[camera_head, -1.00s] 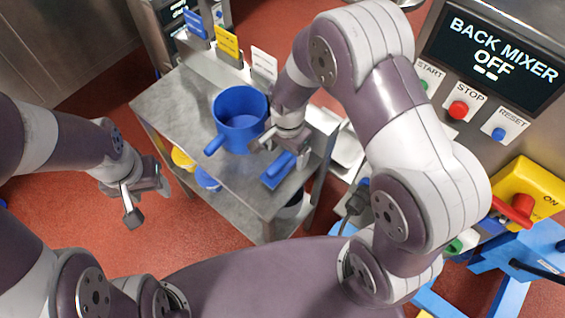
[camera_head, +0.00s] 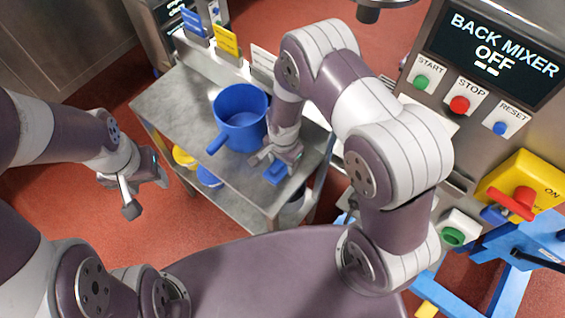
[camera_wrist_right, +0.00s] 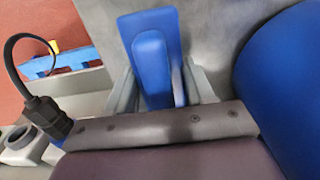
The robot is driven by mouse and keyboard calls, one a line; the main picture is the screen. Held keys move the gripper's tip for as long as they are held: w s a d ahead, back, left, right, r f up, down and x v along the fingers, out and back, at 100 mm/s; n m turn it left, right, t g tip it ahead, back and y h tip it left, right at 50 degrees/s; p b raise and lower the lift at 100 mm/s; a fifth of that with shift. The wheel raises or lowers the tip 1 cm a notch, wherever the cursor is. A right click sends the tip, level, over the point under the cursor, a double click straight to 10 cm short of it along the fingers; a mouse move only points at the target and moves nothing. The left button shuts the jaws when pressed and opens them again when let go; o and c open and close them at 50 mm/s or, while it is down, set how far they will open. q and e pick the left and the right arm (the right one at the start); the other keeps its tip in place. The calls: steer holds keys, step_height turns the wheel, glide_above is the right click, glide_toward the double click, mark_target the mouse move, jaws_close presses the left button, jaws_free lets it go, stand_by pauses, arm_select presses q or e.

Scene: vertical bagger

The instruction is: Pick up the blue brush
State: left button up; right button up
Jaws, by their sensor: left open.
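The blue brush (camera_head: 276,173) lies on the metal table near its right front edge, partly hidden by my right gripper. In the right wrist view the brush (camera_wrist_right: 151,60) fills the space between the two fingers. My right gripper (camera_head: 275,158) is down over the brush. In the wrist view its fingers (camera_wrist_right: 160,92) stand apart on either side of the brush and look open. I cannot tell whether either finger touches it. My left gripper (camera_head: 146,190) is open and empty, off the table's left side.
A blue pot (camera_head: 240,119) with a handle stands on the metal table (camera_head: 170,100), close to the right gripper. Yellow and blue containers (camera_head: 208,177) sit on a lower shelf. Sign cards (camera_head: 226,40) stand at the back. A control panel (camera_head: 480,90) is at the right.

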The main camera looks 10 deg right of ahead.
step_height(320, 180, up, 10)
steer(key=shift+b, duration=0.3)
steer(key=o, duration=0.5)
steer(key=shift+w, duration=0.1)
steer(key=c, duration=0.4)
steer(key=shift+o, duration=0.2)
steer(key=shift+f, duration=0.1)
